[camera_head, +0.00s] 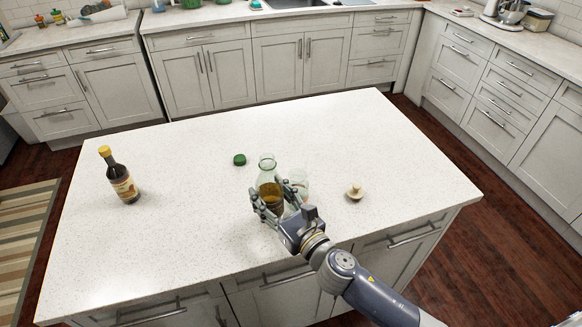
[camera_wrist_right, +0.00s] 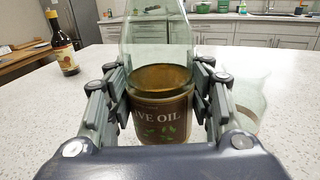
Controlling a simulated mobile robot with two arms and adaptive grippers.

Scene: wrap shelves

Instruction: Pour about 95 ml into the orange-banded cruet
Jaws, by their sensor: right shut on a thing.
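My right gripper (camera_head: 268,203) is shut around a clear glass olive oil bottle (camera_head: 267,176), which is upright and uncapped. In the right wrist view the fingers grip both sides of its label (camera_wrist_right: 162,118), and brown-gold oil shows above the label. I cannot tell whether its base touches the counter. Just right of it stands a clear glass vessel (camera_head: 299,180), partly hidden by my gripper; it also shows in the right wrist view (camera_wrist_right: 249,97). It looks empty. My left gripper is not in view.
A green cap (camera_head: 239,159) lies behind the bottle on the white island counter (camera_head: 200,240). A pale stopper (camera_head: 354,192) lies to the right. A dark sauce bottle with a yellow cap (camera_head: 122,182) stands at the left. The rest of the island top is clear.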

